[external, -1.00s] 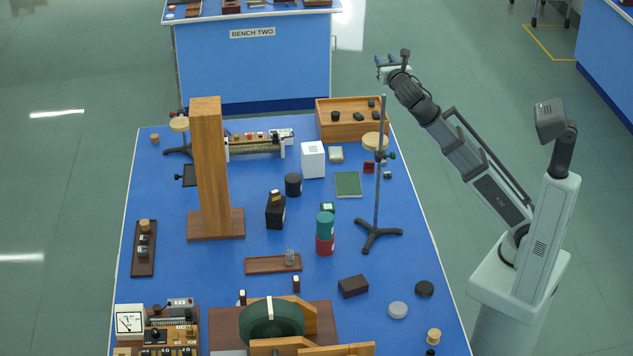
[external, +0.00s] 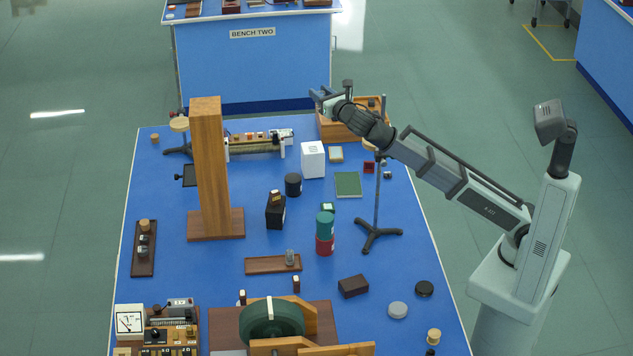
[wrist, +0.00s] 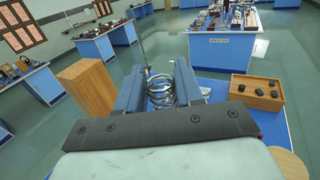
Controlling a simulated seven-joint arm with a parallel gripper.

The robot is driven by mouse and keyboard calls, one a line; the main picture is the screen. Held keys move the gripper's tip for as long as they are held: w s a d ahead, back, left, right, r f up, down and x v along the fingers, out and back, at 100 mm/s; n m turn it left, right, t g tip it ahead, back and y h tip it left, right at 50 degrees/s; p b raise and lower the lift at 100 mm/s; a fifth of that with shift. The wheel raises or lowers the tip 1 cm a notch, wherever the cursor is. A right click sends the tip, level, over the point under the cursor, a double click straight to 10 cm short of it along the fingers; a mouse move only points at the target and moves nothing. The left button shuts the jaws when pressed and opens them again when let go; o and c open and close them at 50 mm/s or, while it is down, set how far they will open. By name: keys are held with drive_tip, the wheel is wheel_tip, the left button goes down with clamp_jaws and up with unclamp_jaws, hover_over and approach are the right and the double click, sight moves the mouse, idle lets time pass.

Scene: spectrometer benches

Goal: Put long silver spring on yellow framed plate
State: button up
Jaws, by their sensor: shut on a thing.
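My gripper (external: 318,95) is raised above the far end of the blue bench, near the wooden tray. In the wrist view my gripper (wrist: 160,88) is shut on a silver coiled spring (wrist: 160,96), held between its two blue-grey fingers. The spring cannot be made out in the external view. A smaller silver piece (external: 290,257) stands on a brown wooden tray nearer the front.
The wooden tray (external: 330,124) with black pieces stands at the far right corner. A tall wooden column (external: 210,165) stands left. A thin stand rod (external: 378,200) rises under my arm.

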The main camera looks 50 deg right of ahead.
drive_tip(key=w+a+f, duration=0.5)
drive_tip(key=a+f, duration=0.2)
drive_tip(key=f, duration=0.3)
drive_tip(key=w+a+f, duration=0.5)
drive_tip(key=a+f, duration=0.2)
drive_tip(key=f, duration=0.3)
drive_tip(key=a+f+m+h, duration=0.1)
drive_tip(key=a+f, duration=0.4)
drive_tip(key=f, duration=0.7)
drive_tip(key=a+f+m+g+h, duration=0.1)
drive_tip(key=a+f, duration=0.5)
drive_tip(key=f, duration=0.6)
drive_tip(key=shift+s+g+h, duration=0.3)
drive_tip(key=shift+s+h, duration=0.1)
drive_tip(key=shift+h, duration=0.3)
drive_tip(key=shift+f, duration=4.8)
drive_tip(key=o, duration=1.1)
drive_tip(key=shift+f, duration=0.15)
